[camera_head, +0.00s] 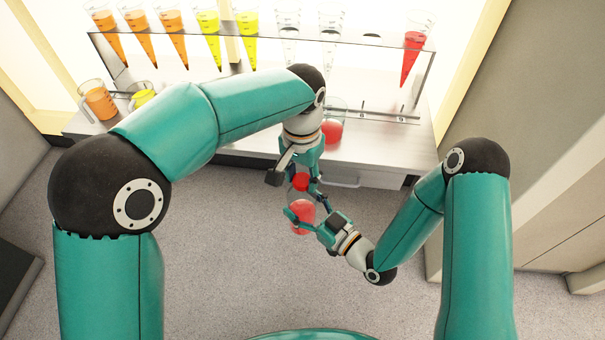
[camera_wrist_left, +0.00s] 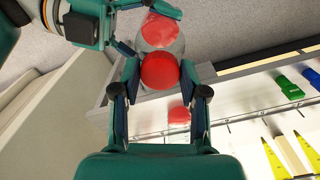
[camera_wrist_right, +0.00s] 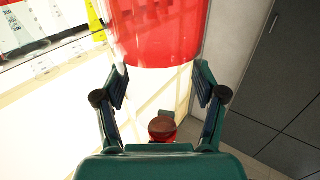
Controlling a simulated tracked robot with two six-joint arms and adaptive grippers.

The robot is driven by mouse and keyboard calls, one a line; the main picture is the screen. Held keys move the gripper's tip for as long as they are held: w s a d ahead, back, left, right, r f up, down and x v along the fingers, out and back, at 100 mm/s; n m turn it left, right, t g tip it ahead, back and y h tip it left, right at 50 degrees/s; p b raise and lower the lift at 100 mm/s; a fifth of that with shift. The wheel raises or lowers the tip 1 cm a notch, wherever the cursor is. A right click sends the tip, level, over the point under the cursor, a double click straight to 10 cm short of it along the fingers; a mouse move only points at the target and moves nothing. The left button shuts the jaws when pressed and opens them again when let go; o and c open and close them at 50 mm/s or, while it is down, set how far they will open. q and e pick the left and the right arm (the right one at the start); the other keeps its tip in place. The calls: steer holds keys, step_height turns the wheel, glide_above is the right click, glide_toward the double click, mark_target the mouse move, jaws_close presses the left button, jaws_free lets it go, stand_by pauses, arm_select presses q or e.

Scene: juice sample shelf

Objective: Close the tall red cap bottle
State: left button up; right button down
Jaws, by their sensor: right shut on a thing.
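My right gripper (camera_head: 306,216) is shut on a clear bottle with red contents (camera_head: 302,218), held above the floor in front of the bench. The bottle fills the top of the right wrist view (camera_wrist_right: 160,30), between the fingers. A round red cap (camera_head: 301,182) is at the bottle's upper end, and it shows between the left fingertips in the left wrist view (camera_wrist_left: 160,70). My left gripper (camera_head: 308,178) has a finger on each side of the cap. I cannot tell whether the fingers touch it, or whether the cap sits on the bottle's mouth.
The bench (camera_head: 235,145) carries a clear vessel with red contents (camera_head: 332,131) just behind the grippers. An orange jug (camera_head: 98,101) stands at the left. A clear rack (camera_head: 270,42) holds several coloured cones along the back. The floor (camera_head: 225,245) around the grippers is clear.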

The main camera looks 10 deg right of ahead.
arm_select(q)
jaws_close()
steer(key=o, duration=1)
jaws_free()
steer(key=shift+r, duration=0.1)
step_height(320, 180, up, 12)
steer(key=shift+f, duration=0.1)
steer(key=shift+w, duration=0.1)
